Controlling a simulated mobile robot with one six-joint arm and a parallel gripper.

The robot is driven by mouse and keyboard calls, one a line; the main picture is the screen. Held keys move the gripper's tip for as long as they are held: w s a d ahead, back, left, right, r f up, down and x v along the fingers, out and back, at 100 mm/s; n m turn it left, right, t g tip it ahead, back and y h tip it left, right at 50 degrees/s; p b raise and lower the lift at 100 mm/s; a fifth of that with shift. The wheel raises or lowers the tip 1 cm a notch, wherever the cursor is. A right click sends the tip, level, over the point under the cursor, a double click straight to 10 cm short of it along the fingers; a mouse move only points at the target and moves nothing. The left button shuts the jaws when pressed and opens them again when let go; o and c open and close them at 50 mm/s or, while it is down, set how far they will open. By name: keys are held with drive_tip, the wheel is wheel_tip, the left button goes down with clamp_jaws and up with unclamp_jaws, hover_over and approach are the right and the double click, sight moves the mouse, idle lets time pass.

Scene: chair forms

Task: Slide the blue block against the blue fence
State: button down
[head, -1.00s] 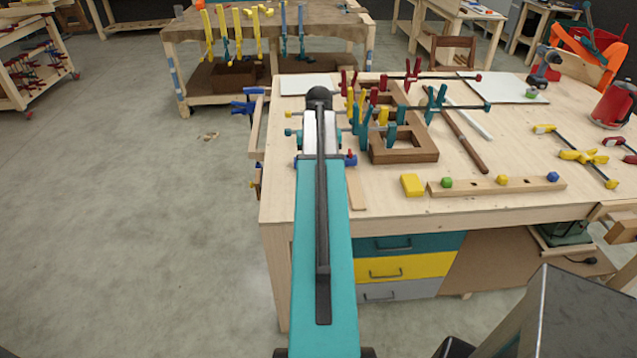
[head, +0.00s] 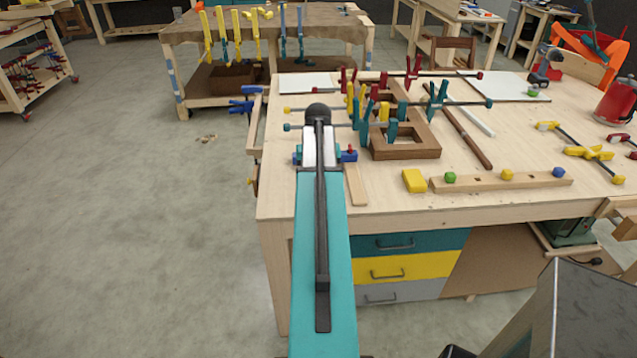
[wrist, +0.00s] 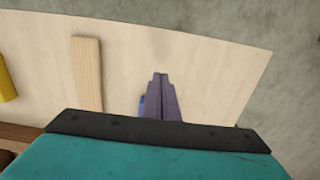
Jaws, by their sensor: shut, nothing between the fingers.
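My gripper (wrist: 160,78) shows in the wrist view as narrow purple-grey fingers, shut with nothing between them, over the pale bench top. A small blue piece (wrist: 142,105) shows just left of the fingers, mostly hidden behind them. I cannot tell whether it is the blue block or the blue fence, nor whether the fingers touch it. In the head view my teal arm reaches over the bench's front left and hides the fingers. A small blue part (head: 349,156) with a red top shows right of my wrist; I cannot tell whether it belongs to the bench or to me.
A wooden strip (head: 356,186) lies right of my arm; it also shows in the wrist view (wrist: 87,75). A yellow block (head: 414,181) and a rail (head: 485,184) with coloured balls lie farther right. Clamps and a brown frame (head: 405,150) stand behind. The bench's left edge is close.

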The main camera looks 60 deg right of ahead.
wheel_tip(320, 180, down, 2)
drive_tip(key=shift+f+b, duration=0.1)
drive_tip(key=shift+b, duration=0.4)
drive_tip(key=shift+w+d+b, duration=0.2)
drive_tip(key=shift+w+d, duration=0.4)
drive_tip(key=shift+d, duration=0.2)
drive_tip(key=shift+w+d+b, duration=0.15)
drive_tip(key=shift+w+d, duration=0.45)
drive_tip(key=shift+d, duration=0.2)
drive_tip(key=shift+w+d, duration=0.8)
drive_tip(key=shift+d, duration=0.3)
drive_tip(key=shift+d+r, duration=0.1)
drive_tip(key=shift+r, duration=0.1)
drive_tip(key=shift+s+a+r+p, duration=0.1)
drive_tip(key=shift+s+a+p, duration=0.1)
drive_tip(key=shift+s+a, duration=0.35)
drive_tip(key=shift+s+a+f+p, duration=0.1)
drive_tip(key=shift+s+a+p, duration=0.2)
drive_tip(key=shift+a, duration=0.5)
drive_tip(key=shift+s+a+r+p, duration=0.1)
drive_tip(key=shift+s+a+p, duration=0.05)
drive_tip(key=shift+s+a, duration=0.4)
wheel_tip(320, 180, up, 10)
drive_tip(key=p, duration=0.6)
